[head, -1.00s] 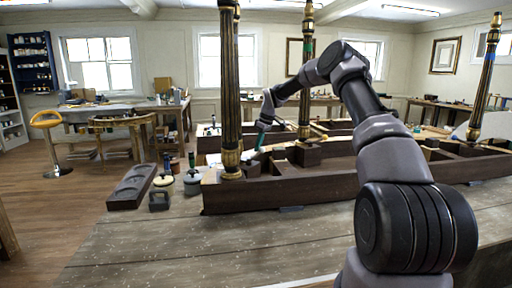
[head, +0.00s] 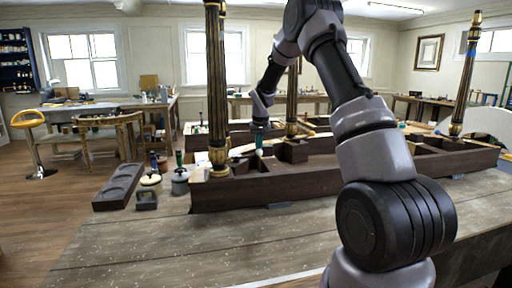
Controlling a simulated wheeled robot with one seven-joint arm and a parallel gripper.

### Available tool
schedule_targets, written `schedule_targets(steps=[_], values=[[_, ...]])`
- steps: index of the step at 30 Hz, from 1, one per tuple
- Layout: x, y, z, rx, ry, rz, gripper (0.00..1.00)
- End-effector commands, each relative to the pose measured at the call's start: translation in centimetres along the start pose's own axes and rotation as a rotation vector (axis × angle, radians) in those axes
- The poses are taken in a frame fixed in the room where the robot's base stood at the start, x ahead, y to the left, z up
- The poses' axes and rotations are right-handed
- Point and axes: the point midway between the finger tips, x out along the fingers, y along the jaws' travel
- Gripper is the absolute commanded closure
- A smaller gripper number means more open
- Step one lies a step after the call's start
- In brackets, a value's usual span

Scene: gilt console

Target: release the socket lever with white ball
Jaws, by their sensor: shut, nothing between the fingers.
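A small white ball (head: 259,152) shows low beside the dark wooden console frame's (head: 330,190) inner blocks, between two gilt-and-black legs. I take it for the ball of the socket lever; the lever's arm is too small to make out. My gripper (head: 259,146) points straight down just above the white ball, with its teal fingertips together and empty. I cannot tell whether the tips touch the ball. The near leg (head: 217,95) stands upright left of my gripper, and another leg (head: 292,95) stands close to its right.
A third leg (head: 467,75) rises at the far right. The front of the bench is clear.

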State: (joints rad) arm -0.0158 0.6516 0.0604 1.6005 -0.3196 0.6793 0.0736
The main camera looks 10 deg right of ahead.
Motion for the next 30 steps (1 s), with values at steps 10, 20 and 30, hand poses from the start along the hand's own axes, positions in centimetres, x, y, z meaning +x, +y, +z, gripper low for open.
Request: schedule_targets(steps=[10, 20, 30], values=[[-0.9, -0.4, 2.8, 0.286, 0.000, 0.093, 1.00], [-1.4, -0.7, 4.4, 0.405, -0.001, 0.131, 1.00], [-1.6, -1.0, 4.9, 0.403, -0.002, 0.129, 1.00]])
